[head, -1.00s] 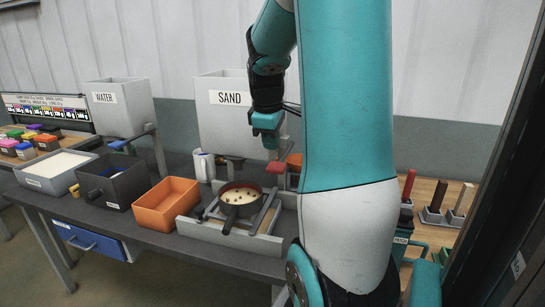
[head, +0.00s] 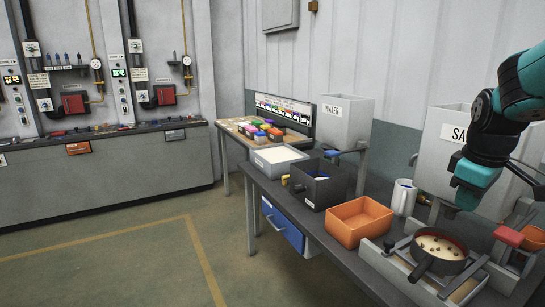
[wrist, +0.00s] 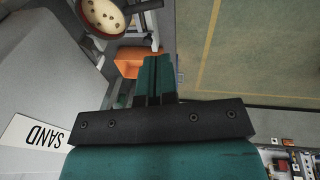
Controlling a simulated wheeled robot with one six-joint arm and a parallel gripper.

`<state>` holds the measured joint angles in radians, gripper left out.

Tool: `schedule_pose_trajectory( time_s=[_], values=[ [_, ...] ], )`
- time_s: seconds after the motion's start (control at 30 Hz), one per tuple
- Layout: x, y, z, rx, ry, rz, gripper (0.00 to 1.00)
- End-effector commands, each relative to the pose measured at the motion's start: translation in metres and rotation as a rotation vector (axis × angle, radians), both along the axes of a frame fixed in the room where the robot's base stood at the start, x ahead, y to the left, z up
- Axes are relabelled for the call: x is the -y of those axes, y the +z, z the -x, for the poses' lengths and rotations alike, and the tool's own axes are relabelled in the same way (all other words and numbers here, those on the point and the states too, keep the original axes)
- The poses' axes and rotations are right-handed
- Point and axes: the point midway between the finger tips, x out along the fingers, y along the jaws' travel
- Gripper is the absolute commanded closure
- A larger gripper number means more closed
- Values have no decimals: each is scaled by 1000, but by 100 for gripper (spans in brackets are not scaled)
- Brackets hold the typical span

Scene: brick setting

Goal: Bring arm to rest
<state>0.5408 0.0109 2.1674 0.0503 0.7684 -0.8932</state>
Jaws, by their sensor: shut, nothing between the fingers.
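My gripper (head: 469,197) hangs at the right of the head view, in front of the sand bin (head: 447,125) and above the back of the dark table. In the wrist view its two teal fingers (wrist: 157,78) are together with nothing between them. A dark pan (head: 438,252) with pale, speckled contents sits on a grey frame below and in front of the gripper. The pan also shows at the top of the wrist view (wrist: 103,14). The gripper is apart from it.
An orange tray (head: 358,221), a dark box (head: 318,186), a white-filled tray (head: 278,159) and a white jug (head: 403,197) stand on the table. A water bin (head: 345,121) is behind. Open floor (head: 160,250) lies left, before a long grey cabinet (head: 100,170).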

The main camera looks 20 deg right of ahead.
Motion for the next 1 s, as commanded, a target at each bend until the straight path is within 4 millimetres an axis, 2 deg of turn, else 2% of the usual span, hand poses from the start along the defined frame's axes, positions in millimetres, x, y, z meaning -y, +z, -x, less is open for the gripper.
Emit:
schedule_pose_trajectory(
  time_s=[0.03,0.07,0.1,0.17,0.2,0.3,0.4,0.5,0.6,0.7,1.0],
  values=[
    [-42,-1,-8,19,53,-38,100],
    [-66,-2,-10,30,76,-65,100],
    [-99,-3,-9,39,106,-105,100],
    [-147,-5,-3,45,152,-166,100],
    [-178,-6,6,41,179,-209,100],
    [-245,-10,37,12,244,-308,100],
    [-291,-12,74,-32,291,-386,100],
    [-318,-13,103,-76,319,-436,100],
    [-332,-14,121,-102,332,-462,100],
    [-335,-14,126,-112,334,-470,100],
    [-335,-14,125,-111,332,-470,100]
  ],
)
